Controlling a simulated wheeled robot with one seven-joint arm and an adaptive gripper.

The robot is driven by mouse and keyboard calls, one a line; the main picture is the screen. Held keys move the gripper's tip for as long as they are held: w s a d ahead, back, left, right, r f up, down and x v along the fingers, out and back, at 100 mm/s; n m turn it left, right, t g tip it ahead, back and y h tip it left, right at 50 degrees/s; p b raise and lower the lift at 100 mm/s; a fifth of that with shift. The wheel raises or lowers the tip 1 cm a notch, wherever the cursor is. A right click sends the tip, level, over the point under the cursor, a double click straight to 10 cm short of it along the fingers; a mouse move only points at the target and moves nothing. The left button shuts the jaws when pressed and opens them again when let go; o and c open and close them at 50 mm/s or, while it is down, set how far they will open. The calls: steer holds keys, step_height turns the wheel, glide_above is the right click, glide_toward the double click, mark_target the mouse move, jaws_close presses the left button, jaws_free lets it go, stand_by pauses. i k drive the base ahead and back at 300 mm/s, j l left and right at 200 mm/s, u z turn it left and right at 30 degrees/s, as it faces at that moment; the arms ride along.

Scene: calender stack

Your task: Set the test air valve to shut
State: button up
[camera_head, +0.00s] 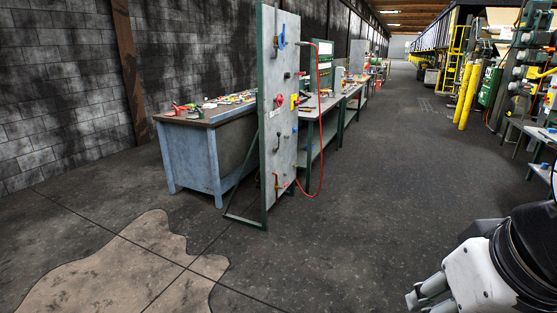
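An upright grey panel (270,200) with a green edge stands in the middle left, carrying several fittings. A blue lever handle (282,36) is near its top, and a small blue fitting (278,141) is lower down. A brass-coloured fitting with a dark handle (277,182) is near the bottom, by a red hose (321,140). Labels are too small to read, so I cannot tell which fitting is the test air valve or how it is set. My gripper (428,295) is at the bottom right, far from the panel; its fingers are partly cut off.
A blue-grey workbench (190,160) with tools stands behind the panel to the left, with more benches (330,104) beyond. The panel's green foot (243,219) reaches out on the floor. Yellow posts (468,96) and equipment line the right. The aisle floor (390,170) between is clear.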

mark_target(283, 37)
steer(key=i, duration=2.05)
